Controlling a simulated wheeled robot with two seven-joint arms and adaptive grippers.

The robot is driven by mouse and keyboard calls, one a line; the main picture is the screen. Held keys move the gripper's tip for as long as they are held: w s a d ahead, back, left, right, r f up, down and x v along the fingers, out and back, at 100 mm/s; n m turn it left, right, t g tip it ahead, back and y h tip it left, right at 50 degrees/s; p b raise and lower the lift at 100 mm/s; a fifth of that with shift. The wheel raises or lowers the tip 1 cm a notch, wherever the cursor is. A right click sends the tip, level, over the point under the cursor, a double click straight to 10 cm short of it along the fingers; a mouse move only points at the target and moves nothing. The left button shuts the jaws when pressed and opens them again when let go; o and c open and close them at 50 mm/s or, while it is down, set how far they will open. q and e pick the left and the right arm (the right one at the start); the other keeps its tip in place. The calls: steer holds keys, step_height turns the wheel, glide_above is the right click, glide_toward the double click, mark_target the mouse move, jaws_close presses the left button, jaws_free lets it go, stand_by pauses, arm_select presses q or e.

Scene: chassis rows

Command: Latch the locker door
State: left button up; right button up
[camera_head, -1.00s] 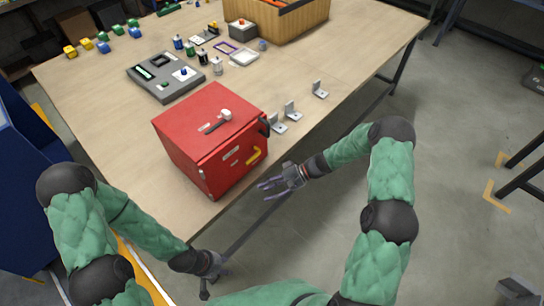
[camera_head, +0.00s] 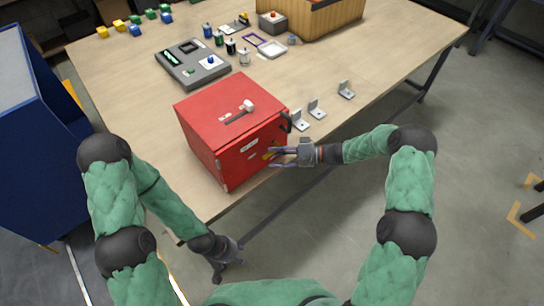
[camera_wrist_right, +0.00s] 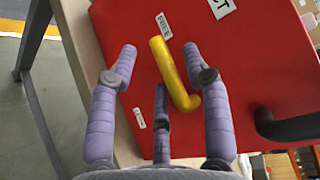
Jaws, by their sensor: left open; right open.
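The red locker (camera_head: 232,125) stands on the wooden table near its front edge, and its door looks closed against the body. A yellow handle (camera_wrist_right: 175,73) sits on the red door face (camera_wrist_right: 210,50); in the head view my right gripper largely covers it. My right gripper (camera_head: 275,157) is open at the door. In the right wrist view its purple fingers (camera_wrist_right: 158,70) lie on both sides of the handle, and I cannot tell if they touch it. My left gripper (camera_head: 222,272) is open and empty, low in front of the table, away from the locker.

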steer(key=shift+w+a+f, duration=0.15)
steer(key=shift+a, duration=0.7)
jaws_close()
